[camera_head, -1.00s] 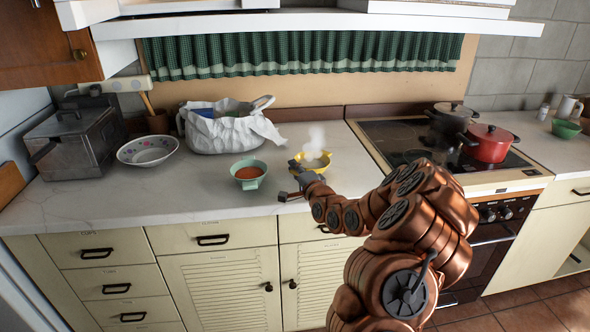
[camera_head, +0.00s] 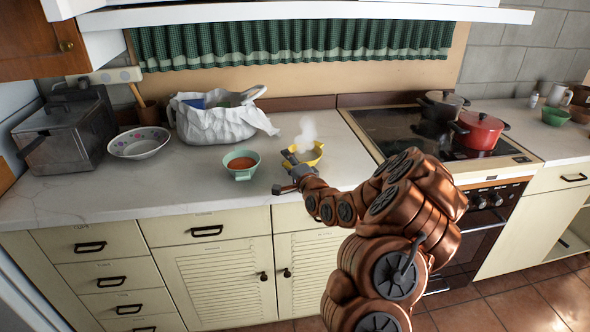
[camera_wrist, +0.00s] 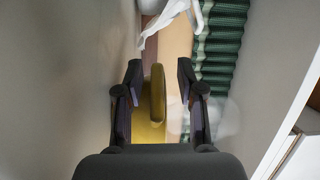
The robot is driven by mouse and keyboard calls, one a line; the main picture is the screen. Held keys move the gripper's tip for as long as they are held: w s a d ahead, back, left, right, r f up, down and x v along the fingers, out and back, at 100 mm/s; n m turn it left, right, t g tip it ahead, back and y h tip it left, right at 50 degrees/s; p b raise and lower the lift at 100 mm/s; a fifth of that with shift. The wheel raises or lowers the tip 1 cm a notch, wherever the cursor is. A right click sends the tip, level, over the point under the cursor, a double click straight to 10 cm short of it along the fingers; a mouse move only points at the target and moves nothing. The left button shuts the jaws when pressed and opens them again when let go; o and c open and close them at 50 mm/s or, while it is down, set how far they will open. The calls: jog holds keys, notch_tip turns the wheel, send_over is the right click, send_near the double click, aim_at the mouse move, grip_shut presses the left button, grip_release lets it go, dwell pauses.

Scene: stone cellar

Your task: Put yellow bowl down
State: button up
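The yellow bowl (camera_head: 312,154) stands upright on the pale worktop, left of the hob, with steam above it. In the wrist view part of the bowl (camera_wrist: 157,98) shows between the fingers as a yellow rim or handle. My gripper (camera_head: 287,172) is at the bowl's left front side. In the wrist view my gripper (camera_wrist: 158,88) is open, with a gap visible on each side of the yellow piece. The arm and fingers hide part of the bowl.
A green bowl with red-orange contents (camera_head: 241,165) stands close to the left of my gripper. A patterned bowl (camera_head: 139,143), a white bag (camera_head: 213,122) and a metal box (camera_head: 62,137) are further left. A red pot (camera_head: 479,131) sits on the hob (camera_head: 395,128).

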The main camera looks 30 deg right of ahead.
jog(key=s, duration=0.6)
jog(key=s+a, duration=0.1)
jog(key=s, duration=0.2)
jog(key=shift+s+b, duration=0.15)
jog(key=shift+b, duration=0.25)
jog(key=shift+s+d+f+p, duration=0.1)
jog(key=shift+s+p, duration=0.2)
jog(key=shift+p, duration=0.15)
jog(key=shift+s+f+p, duration=0.1)
jog(key=shift+s+p, duration=0.7)
jog(key=shift+s, duration=0.05)
